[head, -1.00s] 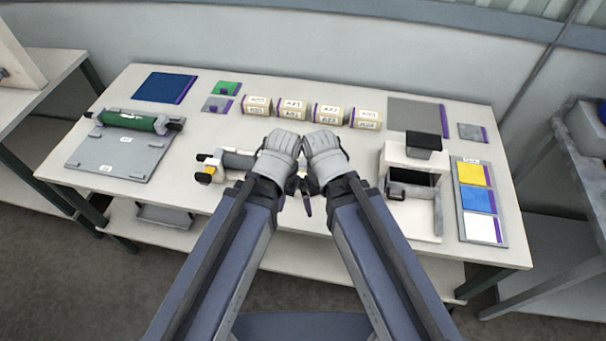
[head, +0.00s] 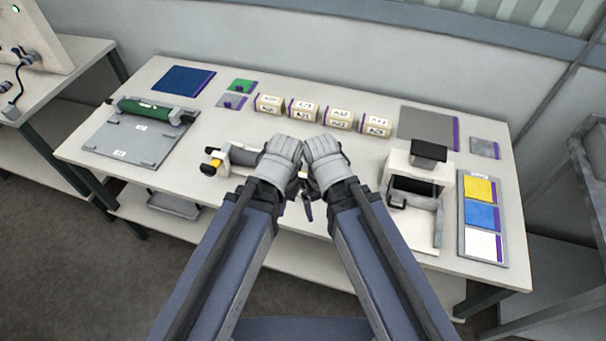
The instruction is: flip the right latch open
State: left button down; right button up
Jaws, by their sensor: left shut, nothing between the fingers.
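My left gripper (head: 287,148) is shut and empty, over the middle of the table. My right gripper (head: 320,148) is close beside it; its fingers do not show clearly enough to tell open from shut. Behind and below them lies a white and grey holder (head: 242,157) with a grey cylinder and a black and yellow knob (head: 212,162) at its left end. A small dark purple lever (head: 308,208) shows between my forearms. The holder's right part is hidden by my grippers, and I cannot make out a right latch for certain.
A plate with a green roller (head: 125,138) lies at the left. Several labelled boxes (head: 302,110) stand in a row behind my grippers. A white device (head: 398,165) with a black top stands at the right, beside a tray of coloured cards (head: 468,250). Bare table (head: 195,185) shows at left of centre.

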pick_arm(q)
notch_tip(320, 180, up, 5)
jog(key=t+h+p, duration=0.2)
jog(key=t+p, duration=0.2)
send_over(305, 176)
jog(key=shift+s+a+r, duration=0.15)
jog(key=shift+s, duration=0.05)
jog(key=b+x, duration=0.9)
jog(key=x, duration=0.1)
jog(key=shift+s, duration=0.15)
jog(key=s, duration=0.3)
jog(key=shift+s+a, duration=0.1)
jog(key=shift+a, duration=0.3)
jog(key=shift+s, duration=0.3)
